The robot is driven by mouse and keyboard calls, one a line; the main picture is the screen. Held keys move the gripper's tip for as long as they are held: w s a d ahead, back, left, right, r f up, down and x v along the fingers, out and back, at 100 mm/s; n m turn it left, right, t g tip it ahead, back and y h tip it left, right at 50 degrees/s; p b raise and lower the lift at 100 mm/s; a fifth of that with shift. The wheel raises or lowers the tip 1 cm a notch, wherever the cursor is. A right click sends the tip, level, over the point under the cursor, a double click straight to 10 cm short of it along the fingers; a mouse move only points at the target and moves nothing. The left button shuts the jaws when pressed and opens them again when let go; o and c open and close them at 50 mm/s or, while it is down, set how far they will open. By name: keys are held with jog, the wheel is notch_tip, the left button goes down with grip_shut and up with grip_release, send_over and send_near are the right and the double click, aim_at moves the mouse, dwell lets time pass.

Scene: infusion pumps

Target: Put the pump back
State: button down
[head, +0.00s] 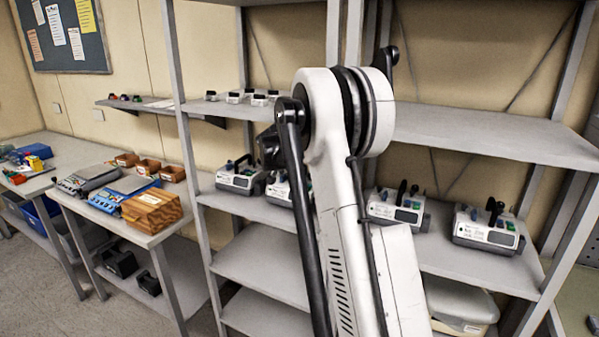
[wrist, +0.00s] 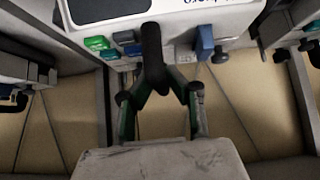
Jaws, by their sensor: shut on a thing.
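In the wrist view, my gripper (wrist: 155,75) is shut on the black upright handle of a white pump (wrist: 185,22), whose front has a dark screen and green and blue buttons. The pump fills the top of that view, and its lettering appears upside down. I cannot tell whether it touches a shelf. In the head view my white arm hides the gripper. Pumps stand on the middle shelf (head: 455,262): one at the left (head: 240,178), one partly behind my arm (head: 280,191), one right of the arm (head: 396,208) and one at the far right (head: 487,230).
In the wrist view, neighbouring pumps show at the left edge (wrist: 22,75) and upper right (wrist: 285,25). Grey rack posts (head: 187,150) bound the shelves. The upper right shelf (head: 480,135) is bare. A side table (head: 150,235) holds a wooden box (head: 152,210) and scales.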

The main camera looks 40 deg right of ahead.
jog(key=shift+w+d, duration=0.15)
jog(key=shift+d, duration=0.2)
jog(key=shift+d+f, duration=0.15)
jog(key=shift+f, duration=0.1)
jog(key=c, duration=1.7)
grip_release()
